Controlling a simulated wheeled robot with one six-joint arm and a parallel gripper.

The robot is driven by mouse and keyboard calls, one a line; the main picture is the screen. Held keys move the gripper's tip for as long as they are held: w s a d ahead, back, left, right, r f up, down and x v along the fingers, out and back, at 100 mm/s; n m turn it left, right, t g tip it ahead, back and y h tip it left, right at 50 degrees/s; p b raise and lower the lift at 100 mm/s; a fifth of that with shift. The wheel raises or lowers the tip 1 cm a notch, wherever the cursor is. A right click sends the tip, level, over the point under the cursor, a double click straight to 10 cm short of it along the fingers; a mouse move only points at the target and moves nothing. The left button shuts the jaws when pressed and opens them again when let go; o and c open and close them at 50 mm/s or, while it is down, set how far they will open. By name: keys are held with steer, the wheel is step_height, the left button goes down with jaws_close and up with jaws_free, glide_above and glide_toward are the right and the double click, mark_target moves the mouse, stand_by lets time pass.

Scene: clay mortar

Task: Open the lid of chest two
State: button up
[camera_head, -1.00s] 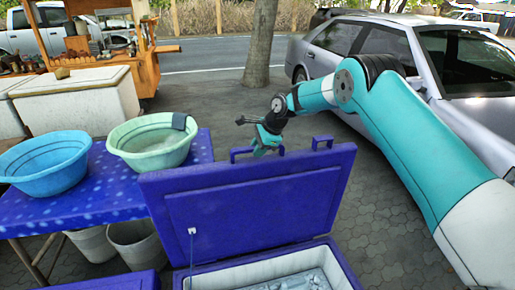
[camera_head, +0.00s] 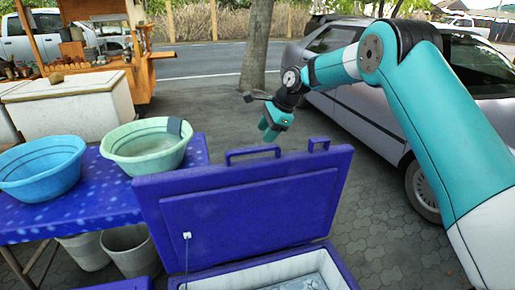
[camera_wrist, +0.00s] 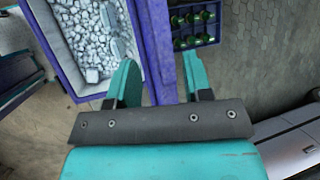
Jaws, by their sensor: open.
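The blue chest (camera_head: 342,266) stands low in front with its blue lid (camera_head: 245,210) raised steeply. Two blue handles, left (camera_head: 252,152) and right (camera_head: 319,142), stick up from the lid's top edge. The white-lined inside shows below the lid. My gripper (camera_head: 269,133) is just above the lid's top edge, near the left handle and apart from it. In the wrist view my gripper (camera_wrist: 161,84) is open and empty, its teal fingers apart. The lid (camera_wrist: 156,45) shows there nearly edge-on, with the ice-filled chest (camera_wrist: 62,62) on its left.
A table (camera_head: 100,200) with a blue basin (camera_head: 40,168) and a green basin (camera_head: 147,147) stands left. A white chest (camera_head: 75,103), a tree trunk (camera_head: 257,45) and a silver car (camera_head: 350,100) are behind. A holder with green bottles (camera_wrist: 195,18) shows in the wrist view.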

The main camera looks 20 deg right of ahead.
steer(key=v, duration=0.8)
steer(key=shift+s+r, duration=0.15)
steer(key=s+a+r+n, duration=0.4)
steer(key=s+a+n, duration=0.3)
steer(key=s, duration=0.3)
steer(key=s+a+f+n+g, duration=0.1)
steer(key=s+n, duration=0.7)
steer(key=s, duration=0.8)
steer(key=s+a+f+n+g, duration=0.2)
steer(key=s+n, duration=0.7)
steer(key=s, duration=0.7)
steer(key=shift+s+a+n, duration=0.25)
steer(key=shift+a+n, duration=0.05)
steer(key=shift+a, duration=0.05)
steer(key=shift+f, duration=0.1)
